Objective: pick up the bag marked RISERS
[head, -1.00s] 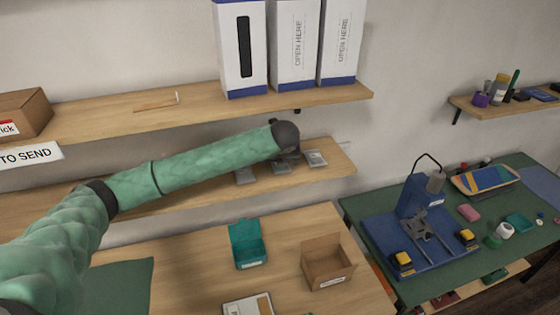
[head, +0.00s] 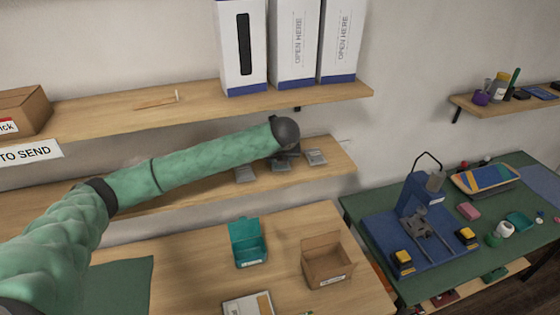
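Several small grey bags lie on the lower wooden shelf: a left one (head: 245,175), a middle one (head: 280,167) and a right one (head: 316,157). Their markings are too small to read, so I cannot tell which is marked RISERS. My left arm, in a green sleeve, reaches in from the left over this shelf. My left gripper (head: 290,154) is at its dark end, just above and beside the middle bag. The fingers are small, dark and partly hidden by the wrist, so their opening does not show. My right gripper is out of view.
The upper shelf (head: 200,101), with tall white boxes, overhangs behind the arm. Below, the wooden table (head: 190,265) holds a teal open box (head: 249,252) and a cardboard box (head: 328,268). A green workbench with a blue press (head: 415,205) stands at right.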

